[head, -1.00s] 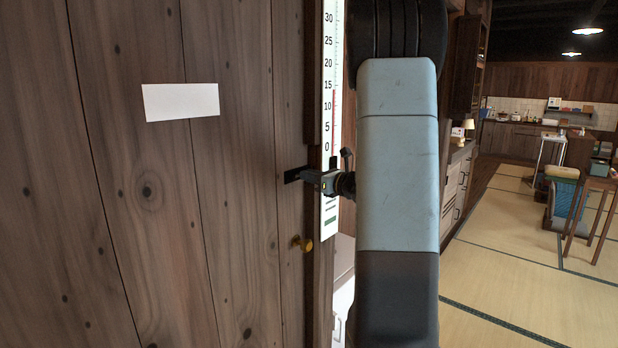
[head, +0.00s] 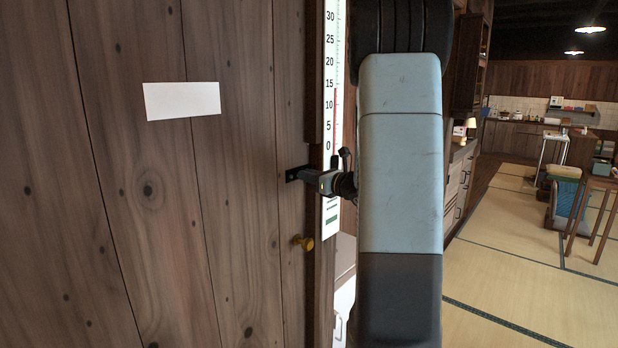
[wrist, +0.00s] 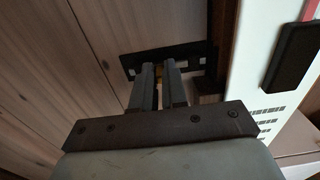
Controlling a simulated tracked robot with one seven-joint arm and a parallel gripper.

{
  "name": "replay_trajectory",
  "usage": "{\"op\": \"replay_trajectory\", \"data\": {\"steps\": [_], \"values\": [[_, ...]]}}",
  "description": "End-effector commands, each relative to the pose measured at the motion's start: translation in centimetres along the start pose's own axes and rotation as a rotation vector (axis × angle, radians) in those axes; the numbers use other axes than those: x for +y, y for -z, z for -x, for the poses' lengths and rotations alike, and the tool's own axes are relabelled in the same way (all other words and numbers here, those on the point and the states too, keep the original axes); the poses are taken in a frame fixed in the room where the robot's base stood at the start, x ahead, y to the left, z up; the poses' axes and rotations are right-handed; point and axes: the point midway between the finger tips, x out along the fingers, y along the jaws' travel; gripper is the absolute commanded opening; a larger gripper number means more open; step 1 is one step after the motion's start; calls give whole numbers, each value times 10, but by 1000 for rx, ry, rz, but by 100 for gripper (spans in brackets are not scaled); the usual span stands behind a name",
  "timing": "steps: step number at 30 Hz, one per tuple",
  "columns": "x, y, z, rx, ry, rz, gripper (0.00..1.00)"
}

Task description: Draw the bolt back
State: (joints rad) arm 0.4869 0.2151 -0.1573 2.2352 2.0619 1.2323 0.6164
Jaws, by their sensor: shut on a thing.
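The bolt (head: 293,174) is a black metal fitting at the right edge of the wooden plank door (head: 150,230). In the wrist view, its dark plate (wrist: 197,55) lies across the door edge beside a post. My gripper (wrist: 159,75) reaches to the bolt, its two grey fingers closed on a small yellowish knob, mostly hidden between them. In the head view, my gripper (head: 313,178) meets the bolt from the right, and my arm hides what lies behind it. How far the bolt has slid cannot be told.
A tall thermometer (head: 330,90) hangs close beside my gripper. Shelves and drawers (head: 458,185) stand beyond my arm. Open tatami floor (head: 500,285) lies at the right.

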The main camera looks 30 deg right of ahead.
Motion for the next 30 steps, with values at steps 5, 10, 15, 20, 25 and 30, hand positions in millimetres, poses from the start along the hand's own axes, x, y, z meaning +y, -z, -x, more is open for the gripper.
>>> {"op": "replay_trajectory", "data": {"steps": [5,10,15,20,25,30], "values": [[5,2,-1,2,-11,-3,23],[4,1,-1,2,-9,-2,38],[3,1,-1,2,-8,-2,38],[3,1,4,2,-6,-2,38],[2,1,27,1,-3,-2,38],[2,1,61,1,-3,-2,38]]}}
